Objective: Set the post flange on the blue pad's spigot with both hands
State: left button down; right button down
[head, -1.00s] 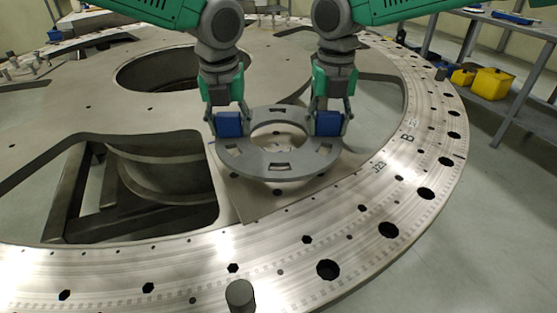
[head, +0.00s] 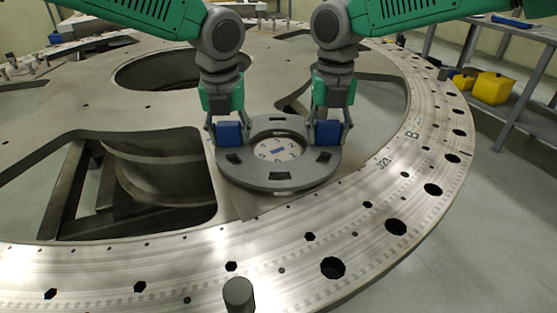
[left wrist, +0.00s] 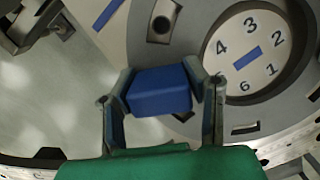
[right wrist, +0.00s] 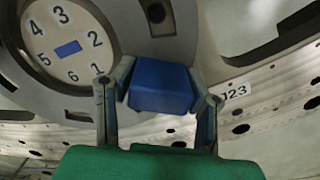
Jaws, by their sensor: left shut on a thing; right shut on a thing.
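The post flange (head: 300,178) is a grey ring with dark slots, lying about level over the plate near the rim. Through its hole shows a pale round face (head: 266,153) with numbers and a blue bar, the spigot's top as far as I can tell. The left wrist view shows this face (left wrist: 264,72) inside the ring. My left gripper (head: 229,133) is shut on a blue block at the ring's left; my right gripper (head: 328,133) is shut on a blue block at its right. The ring's underside is hidden, so I cannot tell whether it touches down.
The large metal turret plate (head: 100,265) has a big cutout (head: 140,185) left of the ring and many holes along its rim. A short grey peg (head: 238,294) stands at the front. A shelf with a yellow bin (head: 494,87) is at the right, off the plate.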

pick_arm(q)
jog(key=shift+a+f+b, duration=0.1)
jog(key=shift+f+b, duration=0.35)
jog(key=shift+f, duration=0.05)
pick_arm(e)
jog(key=shift+a+f, duration=0.1)
jog(key=shift+f, duration=0.4)
pick_arm(q)
jog(key=c, duration=0.9)
grip_release()
pick_arm(e)
jog(key=c, duration=0.9)
grip_release()
jog(key=shift+a, duration=0.1)
pick_arm(q)
jog(key=shift+r, duration=0.2)
pick_arm(e)
jog(key=shift+r, duration=0.1)
pick_arm(q)
jog(key=r, duration=0.3)
jog(key=s+r, duration=0.1)
jog(key=r, duration=0.7)
jog(key=shift+s+r, duration=0.2)
jog(key=shift+s, duration=0.2)
pick_arm(e)
notch_tip(320, 180, up, 12)
jog(key=shift+f, duration=0.15)
